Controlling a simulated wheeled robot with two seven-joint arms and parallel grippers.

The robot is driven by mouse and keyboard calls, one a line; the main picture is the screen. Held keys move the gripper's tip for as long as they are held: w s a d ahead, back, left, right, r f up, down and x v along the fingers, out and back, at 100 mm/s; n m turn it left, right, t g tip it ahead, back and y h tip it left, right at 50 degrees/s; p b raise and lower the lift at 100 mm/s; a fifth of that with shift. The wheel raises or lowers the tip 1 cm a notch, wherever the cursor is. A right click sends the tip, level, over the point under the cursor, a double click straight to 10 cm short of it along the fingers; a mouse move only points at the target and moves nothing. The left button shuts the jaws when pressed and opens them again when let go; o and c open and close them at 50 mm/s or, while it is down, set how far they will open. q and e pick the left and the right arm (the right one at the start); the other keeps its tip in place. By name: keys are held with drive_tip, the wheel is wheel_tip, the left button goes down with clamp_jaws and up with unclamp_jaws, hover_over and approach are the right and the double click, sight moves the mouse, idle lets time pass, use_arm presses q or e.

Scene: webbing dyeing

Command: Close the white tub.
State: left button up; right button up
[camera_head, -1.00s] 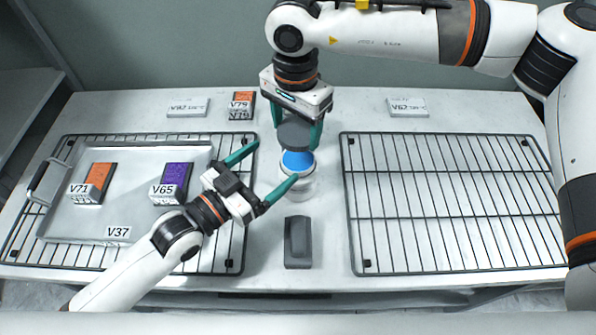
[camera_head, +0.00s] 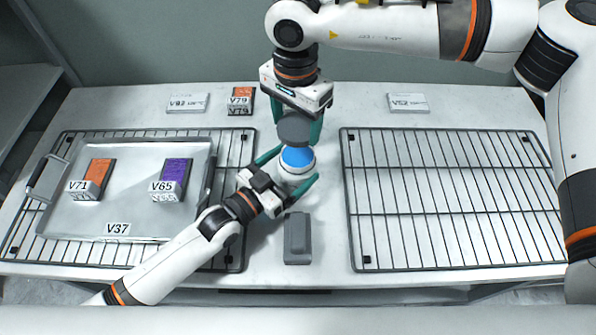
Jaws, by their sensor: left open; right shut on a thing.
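The white tub (camera_head: 296,172) stands on the table between the two wire racks, with blue contents (camera_head: 297,157) showing at its open top. My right gripper (camera_head: 296,124) is above it, pointing down, and is shut on a dark grey round lid (camera_head: 294,130). The lid is held over the back part of the tub's opening, apart from the blue. My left gripper (camera_head: 287,172) is open, with its teal fingers on either side of the tub. I cannot tell whether the fingers touch it.
A grey block with a raised handle (camera_head: 297,240) lies just in front of the tub. The left rack carries a metal tray (camera_head: 90,225) with an orange block (camera_head: 97,172) and a purple block (camera_head: 173,177). The right rack (camera_head: 450,200) is empty. An orange block (camera_head: 241,100) and white labels (camera_head: 187,103) lie at the back.

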use_arm(q)
drive_tip(key=shift+w+d, duration=0.4)
drive_tip(key=shift+d, duration=0.05)
use_arm(e)
drive_tip(key=shift+s, duration=0.1)
use_arm(q)
drive_tip(key=shift+c, duration=0.3)
drive_tip(key=c, duration=1.2)
use_arm(e)
hover_over(294, 156)
drive_tip(key=shift+f, duration=2.5)
drive_tip(key=shift+f, duration=0.1)
drive_tip(key=shift+f, duration=0.75)
drive_tip(key=shift+f, duration=0.6)
